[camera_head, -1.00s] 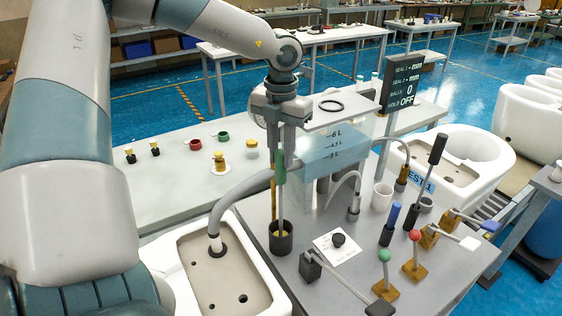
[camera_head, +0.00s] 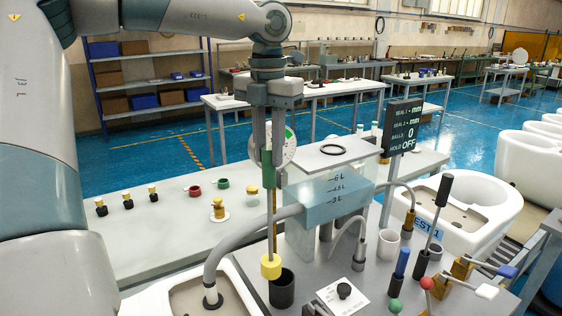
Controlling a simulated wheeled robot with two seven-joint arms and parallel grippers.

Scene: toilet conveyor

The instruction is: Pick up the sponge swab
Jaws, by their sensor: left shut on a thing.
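The sponge swab has a green handle, a thin shaft and a yellow sponge head (camera_head: 271,267). My left gripper (camera_head: 268,168) points down and is shut on the swab's green handle. The swab hangs upright, its sponge at the upper left rim of the black cup (camera_head: 282,291) in the picture, out of the cup's opening. My right gripper is not in view.
A clear water tank (camera_head: 322,205) with a grey hose (camera_head: 240,230) stands right behind the swab. A white toilet (camera_head: 235,296) is at lower left. Tools, a white cup (camera_head: 388,244) and a display (camera_head: 402,124) stand to the right.

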